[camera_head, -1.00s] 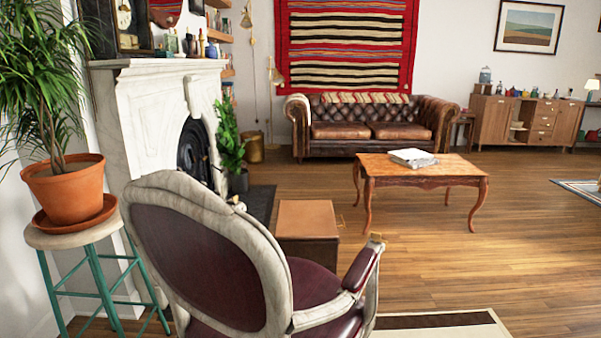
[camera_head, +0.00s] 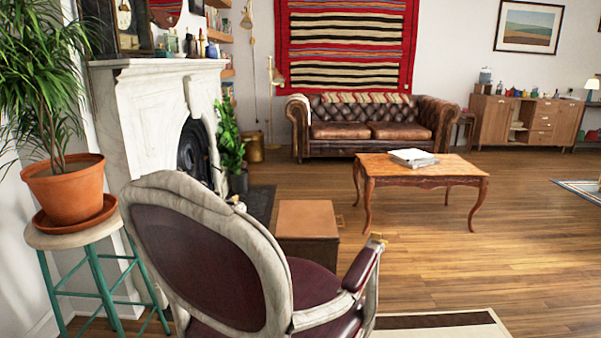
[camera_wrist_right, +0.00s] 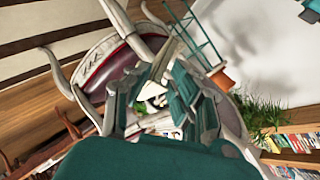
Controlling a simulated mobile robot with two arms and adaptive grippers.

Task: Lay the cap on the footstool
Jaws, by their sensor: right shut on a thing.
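A brown box-like seat with a tan top (camera_head: 306,218), which looks like the footstool, stands on the floor behind the armchair, near the hearth. Its top looks bare. In the right wrist view my right gripper (camera_wrist_right: 158,95) has teal fingers closed around a small pale thing with dark patches (camera_wrist_right: 150,100). The fingers cover much of it, and I cannot tell for sure that it is the cap. Neither gripper shows in the head view, and no cap can be made out there.
A maroon armchair with a pale frame (camera_head: 225,255) stands close in front, partly hiding the box. A potted plant (camera_head: 65,190) on a teal-legged stool (camera_head: 95,270) is at left. A wooden coffee table (camera_head: 425,172) stands beyond.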

